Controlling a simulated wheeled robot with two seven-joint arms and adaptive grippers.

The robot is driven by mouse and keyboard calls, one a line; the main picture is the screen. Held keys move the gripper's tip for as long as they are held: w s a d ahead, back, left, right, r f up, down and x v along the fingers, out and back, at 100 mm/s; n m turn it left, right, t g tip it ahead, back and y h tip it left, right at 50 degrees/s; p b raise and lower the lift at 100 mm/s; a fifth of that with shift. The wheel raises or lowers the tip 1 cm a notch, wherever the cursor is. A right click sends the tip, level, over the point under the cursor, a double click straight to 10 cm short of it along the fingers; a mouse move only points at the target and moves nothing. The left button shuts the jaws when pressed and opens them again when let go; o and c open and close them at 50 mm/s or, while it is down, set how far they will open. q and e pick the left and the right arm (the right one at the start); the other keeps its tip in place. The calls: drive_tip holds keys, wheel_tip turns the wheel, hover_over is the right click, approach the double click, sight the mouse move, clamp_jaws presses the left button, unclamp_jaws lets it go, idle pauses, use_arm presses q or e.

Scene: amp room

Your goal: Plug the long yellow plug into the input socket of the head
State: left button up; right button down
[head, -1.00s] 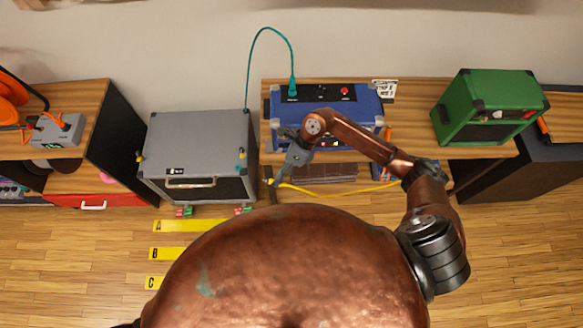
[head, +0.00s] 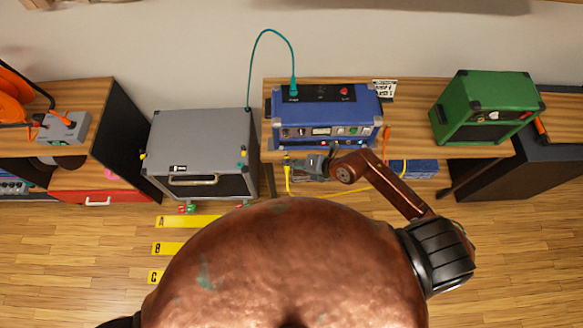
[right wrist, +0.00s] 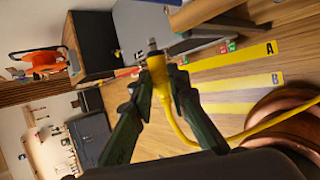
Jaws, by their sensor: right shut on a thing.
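The blue amp head (head: 330,104) stands on the wooden bench. Its front panel shows knobs, a meter and small sockets; I cannot tell which one is the input. My right gripper (head: 298,163) is shut on the long yellow plug (head: 287,159), just below and in front of the head's left front corner, apart from the panel. In the right wrist view, the plug (right wrist: 156,68) sits between the fingertips of the gripper (right wrist: 157,85), its metal tip pointing up in the picture. The yellow cable (right wrist: 180,128) trails from it. My left gripper is out of view.
A grey cabinet (head: 200,132) stands left of the bench, with a teal cable (head: 252,62) arching from it to the head's top. A green amp (head: 487,103) stands right. Yellow strips A, B and C (head: 185,221) lie on the floor.

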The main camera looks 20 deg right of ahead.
drive_tip(key=w+b, duration=0.1)
drive_tip(key=w+d+b, duration=0.1)
drive_tip(key=w, duration=0.3)
drive_tip(key=shift+d+b, duration=0.25)
drive_tip(key=shift+b, duration=0.15)
drive_tip(key=shift+p, duration=0.3)
drive_tip(key=shift+w+d+r+p, duration=0.1)
drive_tip(key=shift+w+p, duration=0.15)
drive_tip(key=shift+p, duration=0.3)
idle(0.8)
drive_tip(key=shift+w+d+p, duration=0.2)
drive_tip(key=shift+w+p, duration=0.1)
drive_tip(key=shift+w, duration=0.35)
idle(1.0)
drive_tip(key=shift+w, duration=0.3)
idle(0.7)
drive_tip(key=c, duration=1.8)
unclamp_jaws()
drive_tip(key=shift+o, duration=0.2)
